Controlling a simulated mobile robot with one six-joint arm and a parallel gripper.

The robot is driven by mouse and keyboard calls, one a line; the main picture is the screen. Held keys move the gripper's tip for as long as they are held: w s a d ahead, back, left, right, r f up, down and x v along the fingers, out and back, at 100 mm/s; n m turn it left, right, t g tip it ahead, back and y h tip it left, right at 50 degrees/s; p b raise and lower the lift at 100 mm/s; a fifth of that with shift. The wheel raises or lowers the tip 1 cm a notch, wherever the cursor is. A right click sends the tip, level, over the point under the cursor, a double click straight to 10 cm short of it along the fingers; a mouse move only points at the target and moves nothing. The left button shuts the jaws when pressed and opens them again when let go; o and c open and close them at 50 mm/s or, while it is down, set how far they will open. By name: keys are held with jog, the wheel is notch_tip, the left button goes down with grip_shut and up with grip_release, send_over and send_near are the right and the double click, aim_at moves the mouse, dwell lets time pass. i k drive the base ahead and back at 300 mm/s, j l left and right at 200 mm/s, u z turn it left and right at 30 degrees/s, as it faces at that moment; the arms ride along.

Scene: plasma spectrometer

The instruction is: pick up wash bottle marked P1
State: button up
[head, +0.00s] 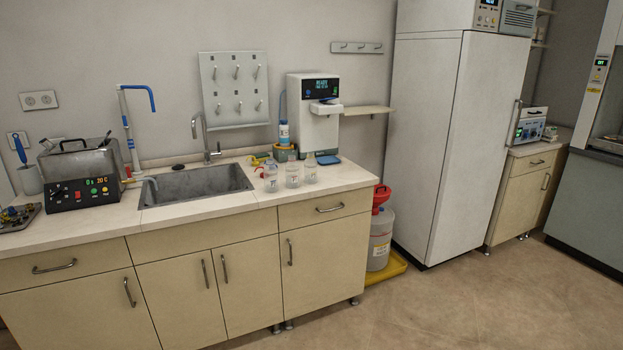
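A group of small clear bottles stands near the front right of the sink counter. The left bottle (271,179) seems to have a red spout or cap at its top. A middle clear vessel (292,176) and a right clear vessel (311,171) stand beside it. They look upright and close together. Their markings are too small to read, so I cannot tell which, if any, is P1. My gripper is not in view.
A steel sink (195,185) lies left of the bottles, with a grey tap (206,140) behind it. A white dispenser unit (315,110) stands behind them. A red-topped canister (380,230) stands in a yellow tray (387,270) on the floor. The floor in front is clear.

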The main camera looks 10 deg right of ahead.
aim_at(292, 167)
jog(key=i, duration=1.05)
jog(key=i+j, duration=0.15)
jog(key=i, duration=0.9)
jog(key=i+z, duration=0.1)
jog(key=i, duration=0.95)
